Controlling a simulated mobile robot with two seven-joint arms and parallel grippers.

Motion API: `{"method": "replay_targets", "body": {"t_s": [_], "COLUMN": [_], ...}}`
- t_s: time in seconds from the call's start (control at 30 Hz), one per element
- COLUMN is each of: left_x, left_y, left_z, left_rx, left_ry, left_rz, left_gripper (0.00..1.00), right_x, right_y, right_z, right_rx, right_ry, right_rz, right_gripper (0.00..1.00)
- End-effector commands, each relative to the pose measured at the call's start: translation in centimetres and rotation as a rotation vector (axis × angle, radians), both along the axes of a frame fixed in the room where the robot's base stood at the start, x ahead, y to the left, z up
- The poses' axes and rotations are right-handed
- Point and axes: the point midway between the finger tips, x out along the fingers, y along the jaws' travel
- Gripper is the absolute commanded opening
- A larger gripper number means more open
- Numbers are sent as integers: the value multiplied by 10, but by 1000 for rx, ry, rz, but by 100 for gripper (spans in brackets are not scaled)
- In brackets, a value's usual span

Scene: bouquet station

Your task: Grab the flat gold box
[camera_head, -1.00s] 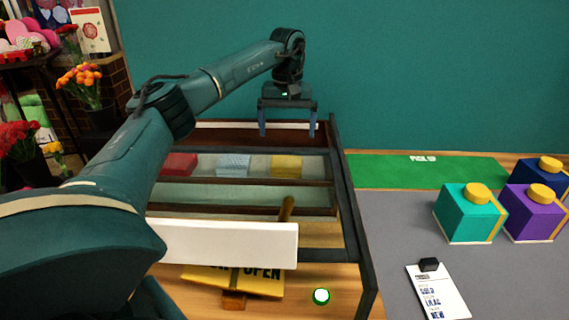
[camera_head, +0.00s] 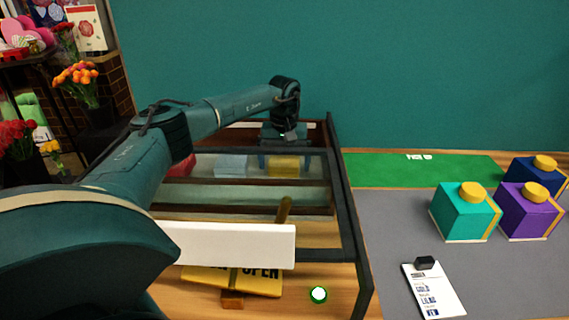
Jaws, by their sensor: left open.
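The flat gold box (camera_head: 283,170) lies in the rack's back row, at the right end, beside a pale blue box (camera_head: 231,166). A red box (camera_head: 183,167) is at the left of that row, partly hidden by my arm. My left gripper (camera_head: 285,158) is open and points down over the gold box. Its fingers are near the box's two sides and its body overlaps the box's back edge. I cannot tell whether they touch it. My right gripper is not in view.
The rack's dark frame (camera_head: 345,205) and rails surround the row closely. A white panel (camera_head: 235,246) and a yellow OPEN sign (camera_head: 258,281) are in front. At right are a green mat (camera_head: 425,172), a teal box (camera_head: 464,212), a purple box (camera_head: 527,212) and a clipboard (camera_head: 434,290).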

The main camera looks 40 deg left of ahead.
Motion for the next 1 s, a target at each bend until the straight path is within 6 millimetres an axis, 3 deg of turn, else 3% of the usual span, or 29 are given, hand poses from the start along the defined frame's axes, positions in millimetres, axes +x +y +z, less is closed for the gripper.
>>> {"method": "replay_targets", "body": {"t_s": [0.07,0.67,1.0], "left_x": [0,0,1], "left_y": [0,0,0], "left_z": [0,1,10], "left_rx": [0,0,-1], "left_ry": [0,0,-4], "left_rz": [0,0,0], "left_gripper": [97,47,46], "right_x": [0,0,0], "right_y": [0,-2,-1], "right_z": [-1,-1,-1], "right_rx": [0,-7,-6], "right_ry": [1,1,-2], "right_rz": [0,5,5], "right_gripper": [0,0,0]}}
